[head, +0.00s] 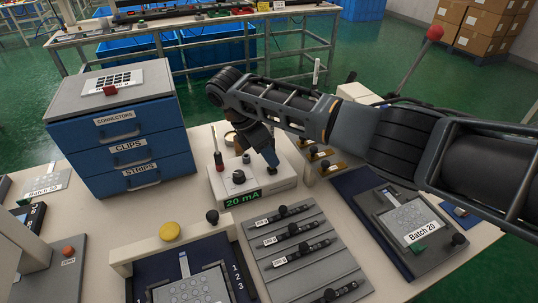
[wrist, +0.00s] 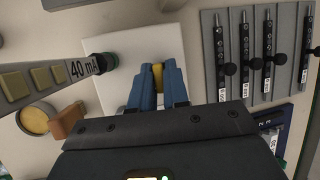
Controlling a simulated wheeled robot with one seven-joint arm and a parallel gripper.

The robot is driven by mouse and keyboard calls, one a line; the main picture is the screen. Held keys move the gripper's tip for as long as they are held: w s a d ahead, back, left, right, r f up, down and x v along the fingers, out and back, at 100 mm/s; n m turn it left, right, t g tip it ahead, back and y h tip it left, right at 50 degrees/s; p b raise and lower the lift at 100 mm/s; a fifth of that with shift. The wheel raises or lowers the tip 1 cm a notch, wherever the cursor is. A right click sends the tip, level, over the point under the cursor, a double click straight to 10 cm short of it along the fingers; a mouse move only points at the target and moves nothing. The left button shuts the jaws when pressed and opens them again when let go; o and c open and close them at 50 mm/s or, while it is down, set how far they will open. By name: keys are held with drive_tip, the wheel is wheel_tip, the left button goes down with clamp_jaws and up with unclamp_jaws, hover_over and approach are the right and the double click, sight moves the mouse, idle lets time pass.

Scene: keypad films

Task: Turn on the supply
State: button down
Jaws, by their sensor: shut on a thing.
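The supply (head: 228,197) is a white box in the middle of the table, with a lit green display (head: 243,197) reading "20 mA". A dark dial (head: 238,177) sits on its top. My gripper (head: 272,166) is low over the right part of that top. In the wrist view, my gripper (wrist: 158,84) has its blue fingers shut on a small yellow piece (wrist: 157,76), over the white top of the supply (wrist: 115,55). The fingers hide most of this piece, and I cannot tell whether it is fixed to the supply.
A grey strip (wrist: 45,88) marked "40 mA" with gold pads lies left of the fingers in the wrist view. A grey tray (head: 285,222) of slim probes stands in front of the supply. Blue drawers (head: 130,150) stand left, a Batch 20 board (head: 385,207) right.

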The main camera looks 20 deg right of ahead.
drive_tip(key=shift+w+f, duration=0.1)
drive_tip(key=shift+w+f+g+b, duration=0.2)
drive_tip(key=shift+g+b, duration=0.4)
drive_tip(key=shift+b, duration=0.3)
drive_tip(key=g+b, duration=0.1)
drive_tip(key=b, duration=0.1)
drive_tip(key=shift+w+n+g+b, duration=0.3)
drive_tip(key=shift+w+g+b, duration=0.05)
drive_tip(key=shift+w+g, duration=0.05)
drive_tip(key=shift+r+g+b, duration=0.1)
drive_tip(key=shift+g+b, duration=0.2)
drive_tip(key=shift+b, duration=0.35)
drive_tip(key=c, duration=1.2)
unclamp_jaws()
